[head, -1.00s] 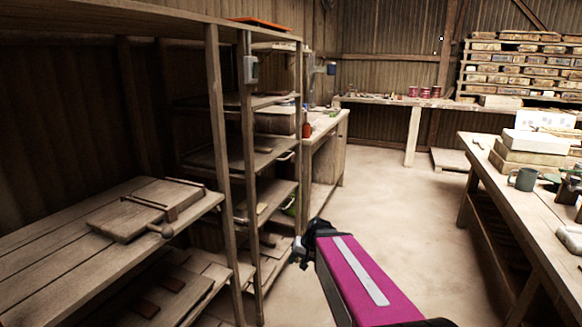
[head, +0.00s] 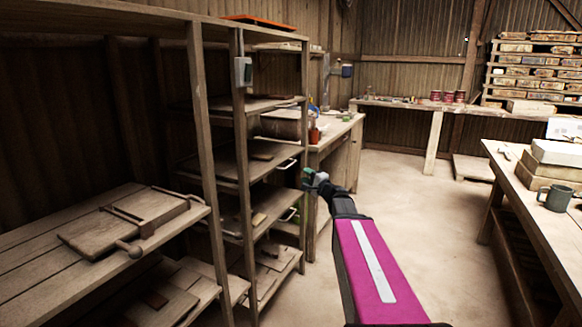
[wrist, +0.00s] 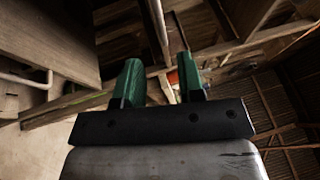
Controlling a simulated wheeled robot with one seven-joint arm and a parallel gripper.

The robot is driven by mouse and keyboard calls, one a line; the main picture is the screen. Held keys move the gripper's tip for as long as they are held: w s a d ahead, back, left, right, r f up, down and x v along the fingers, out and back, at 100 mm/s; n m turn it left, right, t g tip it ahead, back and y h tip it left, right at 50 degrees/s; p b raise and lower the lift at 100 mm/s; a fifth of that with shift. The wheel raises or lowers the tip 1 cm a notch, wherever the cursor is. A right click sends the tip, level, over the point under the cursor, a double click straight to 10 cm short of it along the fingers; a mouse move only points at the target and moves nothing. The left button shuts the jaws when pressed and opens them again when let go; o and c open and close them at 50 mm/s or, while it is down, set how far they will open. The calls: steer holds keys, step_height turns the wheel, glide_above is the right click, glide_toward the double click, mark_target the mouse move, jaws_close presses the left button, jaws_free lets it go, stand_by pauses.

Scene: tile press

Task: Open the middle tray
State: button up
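The rack on the left holds several stacked wooden trays or shelves in its right bay. One of them (head: 236,165), at mid-height, has a pale bar handle (head: 287,165) at its right front edge. A lower one (head: 250,222) also shows a handle (head: 290,213). I cannot tell for sure which is the middle tray. My gripper (head: 312,178) is right of the mid-height handle, apart from it. In the wrist view my green fingers (wrist: 161,85) are spread with nothing between them. A pale bar handle (wrist: 25,82) on a wooden piece shows at the left there.
A workbench with a cabinet (head: 335,160) stands just behind my gripper. A wooden board with a knobbed bar (head: 125,222) lies on the left shelf. A long table (head: 510,190) with boxes and a mug (head: 555,197) is at the right. The floor (head: 420,215) between is clear.

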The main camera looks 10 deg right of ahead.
mark_target(291, 165)
steer(key=x, duration=1)
steer(key=shift+w+a+r, duration=0.1)
steer(key=shift+w, duration=0.15)
jaws_close()
